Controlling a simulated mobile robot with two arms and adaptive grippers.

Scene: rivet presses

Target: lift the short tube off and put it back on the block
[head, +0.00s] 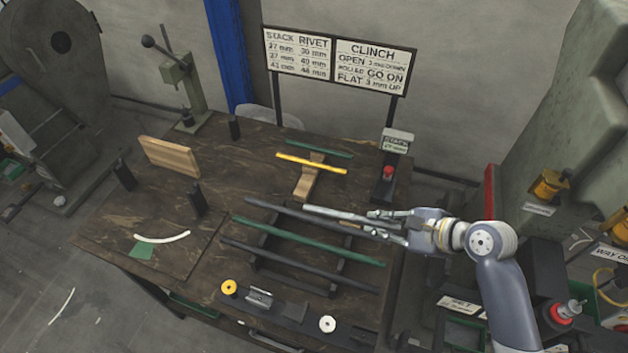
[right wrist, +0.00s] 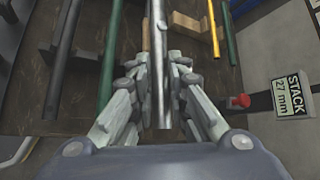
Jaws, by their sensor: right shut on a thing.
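A short grey metal tube (head: 335,213) is held lengthwise in my right gripper (head: 378,224), its free end pointing left over the table. In the right wrist view the tube (right wrist: 157,60) runs forward from between the two fingers (right wrist: 160,95), which are shut on it. A bit of pale wood, perhaps a block (head: 350,226), shows just below the tube; it also shows beside it in the right wrist view (right wrist: 146,36). Whether tube and wood touch is unclear. Another wooden block (head: 304,186) lies under a yellow tube (head: 312,164). My left gripper is out of view.
Long dark and green tubes (head: 300,240) lie on a rack left of and below my right gripper. A stand with a red button and a "STACK 27 mm" sign (head: 397,140) is behind it. Signs (head: 335,60) stand at the back. The table's left part holds dark posts and a wooden board (head: 169,156).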

